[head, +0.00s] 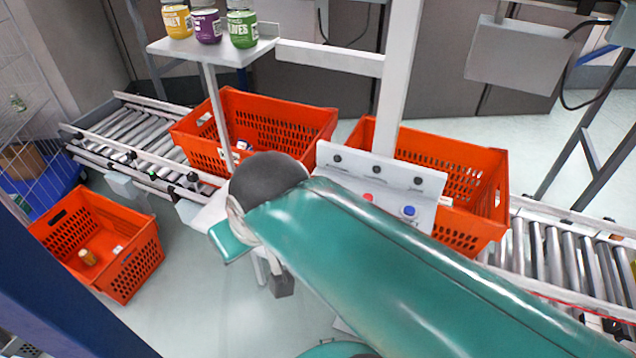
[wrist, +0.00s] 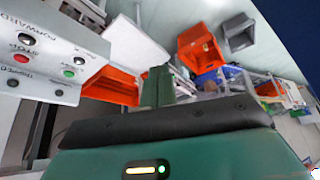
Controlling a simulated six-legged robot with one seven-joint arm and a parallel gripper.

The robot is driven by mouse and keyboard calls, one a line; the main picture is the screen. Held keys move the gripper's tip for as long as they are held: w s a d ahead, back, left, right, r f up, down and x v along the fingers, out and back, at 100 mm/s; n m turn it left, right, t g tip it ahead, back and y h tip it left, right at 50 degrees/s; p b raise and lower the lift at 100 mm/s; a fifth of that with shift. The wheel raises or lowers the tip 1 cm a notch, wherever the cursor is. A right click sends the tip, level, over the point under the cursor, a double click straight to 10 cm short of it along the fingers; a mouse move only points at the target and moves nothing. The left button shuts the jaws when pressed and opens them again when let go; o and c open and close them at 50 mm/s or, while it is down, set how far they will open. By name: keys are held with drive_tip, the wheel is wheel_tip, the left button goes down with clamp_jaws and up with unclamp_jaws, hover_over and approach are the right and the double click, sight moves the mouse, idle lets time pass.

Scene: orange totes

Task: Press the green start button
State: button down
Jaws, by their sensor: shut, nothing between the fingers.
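The green start button (wrist: 69,73) shows on a white control panel (wrist: 45,60) at the left of the wrist view. A red button (wrist: 21,58) sits beside it, with several small dark knobs around. In the head view the panel (head: 425,183) stands at the centre, partly covered by my arm; the green button cannot be made out there. My gripper (wrist: 158,86) is shut and empty, at the middle of the wrist view, to the right of the panel and apart from the button. In the head view my gripper is mostly hidden behind my arm.
Orange totes stand behind the panel (head: 450,150), to its left (head: 290,115) and on the floor at left (head: 75,225). A white post (head: 400,70) rises behind the panel. Three jars stand on a small shelf (head: 215,52). Roller conveyors run left (head: 130,135) and right (head: 560,255).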

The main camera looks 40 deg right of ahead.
drive_tip(key=w+d+m+t, duration=0.1)
drive_tip(key=w+d+m, duration=0.4)
drive_tip(key=d+m, duration=0.7)
drive_tip(key=w+d+m+t+y, duration=0.1)
drive_tip(key=w+d+m, duration=0.3)
drive_tip(key=d+m, duration=0.9)
drive_tip(key=shift+w+d+f+m+t, duration=0.2)
drive_tip(key=shift+w+d+m+t, duration=0.15)
drive_tip(key=shift+d+t, duration=0.65)
drive_tip(key=shift+d, duration=0.2)
drive_tip(key=shift+f, duration=4.45)
drive_tip(key=shift+f, duration=0.15)
